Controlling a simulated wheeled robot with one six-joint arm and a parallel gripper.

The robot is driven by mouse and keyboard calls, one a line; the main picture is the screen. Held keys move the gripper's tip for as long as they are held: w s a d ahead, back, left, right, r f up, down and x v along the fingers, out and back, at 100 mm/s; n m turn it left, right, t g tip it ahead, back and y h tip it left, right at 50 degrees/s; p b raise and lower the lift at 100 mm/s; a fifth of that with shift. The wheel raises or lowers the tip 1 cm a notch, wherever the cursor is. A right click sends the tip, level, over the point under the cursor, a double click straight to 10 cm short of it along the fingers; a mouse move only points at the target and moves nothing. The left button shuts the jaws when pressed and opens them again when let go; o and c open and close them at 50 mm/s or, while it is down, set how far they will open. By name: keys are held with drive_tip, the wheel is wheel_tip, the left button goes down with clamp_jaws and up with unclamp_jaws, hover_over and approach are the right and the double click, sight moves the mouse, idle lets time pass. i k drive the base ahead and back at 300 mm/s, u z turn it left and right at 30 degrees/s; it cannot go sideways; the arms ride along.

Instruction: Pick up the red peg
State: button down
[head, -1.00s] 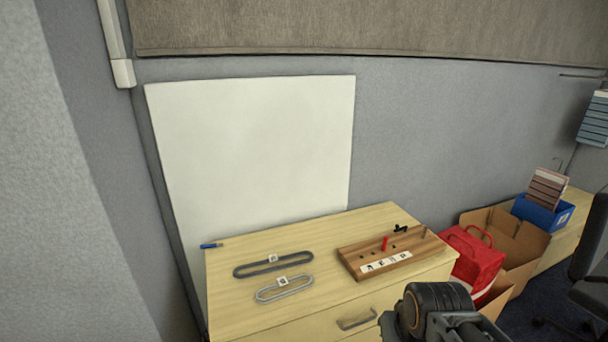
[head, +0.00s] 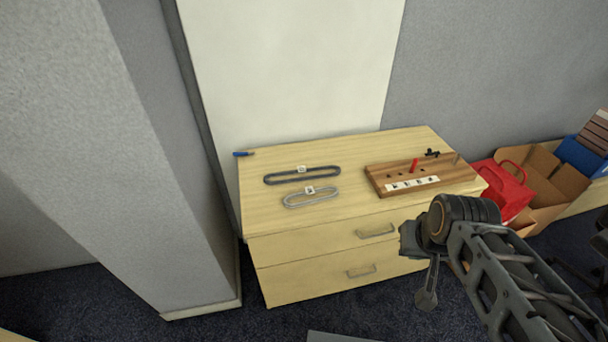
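The red peg (head: 414,165) stands upright, leaning slightly, in the wooden peg board (head: 400,180) on the right part of a light wood cabinet top. The board has dark holes and a white strip with dark marks along its front. My arm reaches in from the lower right of the head view, in front of the cabinet's right side. I cannot make out my gripper's fingers. Nothing of mine touches the peg or the board.
A black piece (head: 432,153) and a brownish peg (head: 458,158) are at the board's far right. A dark loop (head: 275,180), a grey loop (head: 296,202) and a blue item (head: 243,154) lie left on the cabinet (head: 345,215). A red bag (head: 505,195) and a cardboard box (head: 560,185) stand right.

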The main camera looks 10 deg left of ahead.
sight(412, 168)
drive_tip(key=z, duration=0.45)
drive_tip(key=i, duration=0.55)
drive_tip(key=u, duration=0.2)
